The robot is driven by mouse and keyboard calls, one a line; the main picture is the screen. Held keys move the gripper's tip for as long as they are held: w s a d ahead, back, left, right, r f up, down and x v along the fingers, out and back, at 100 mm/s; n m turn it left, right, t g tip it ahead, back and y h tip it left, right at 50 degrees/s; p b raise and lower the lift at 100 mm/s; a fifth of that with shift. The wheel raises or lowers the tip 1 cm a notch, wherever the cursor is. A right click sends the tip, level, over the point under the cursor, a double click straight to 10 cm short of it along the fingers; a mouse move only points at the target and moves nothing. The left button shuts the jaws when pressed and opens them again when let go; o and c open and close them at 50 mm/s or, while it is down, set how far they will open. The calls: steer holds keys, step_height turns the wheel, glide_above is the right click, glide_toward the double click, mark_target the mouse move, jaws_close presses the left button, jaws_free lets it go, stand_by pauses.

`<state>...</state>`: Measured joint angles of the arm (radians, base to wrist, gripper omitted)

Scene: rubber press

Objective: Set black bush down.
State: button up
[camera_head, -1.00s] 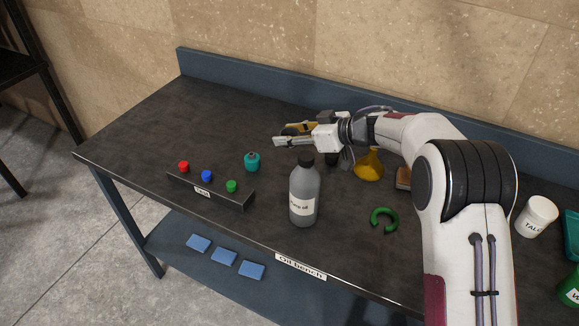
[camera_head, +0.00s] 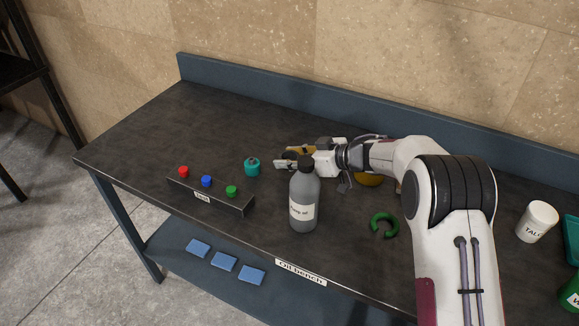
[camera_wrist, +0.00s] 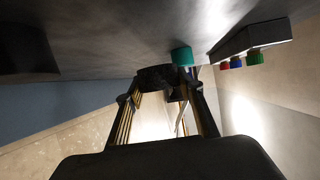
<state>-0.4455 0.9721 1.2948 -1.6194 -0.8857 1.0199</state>
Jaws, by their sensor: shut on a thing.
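The black bush (camera_wrist: 163,75) is a short dark ring-like piece between the fingertips of my gripper in the wrist view. My gripper (camera_head: 289,158) is shut on it, low over the back middle of the dark bench top (camera_head: 140,135). In the head view the bush is hard to make out between the fingers. I cannot tell whether its underside touches the bench.
A teal piece (camera_head: 252,167) stands left of my gripper. A rack with red, blue and green knobs (camera_head: 210,194) lies front left. A grey bottle (camera_head: 304,195) stands just in front of my gripper. A green open ring (camera_head: 384,225) lies right. The back left is clear.

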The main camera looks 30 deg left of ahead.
mark_target(289, 174)
steer(key=shift+f, duration=1.75)
steer(key=shift+f, duration=0.15)
steer(key=o, duration=1)
steer(key=shift+c, duration=0.2)
steer(key=shift+r, duration=0.2)
steer(key=v, duration=1.2)
steer(key=shift+w+r, duration=0.1)
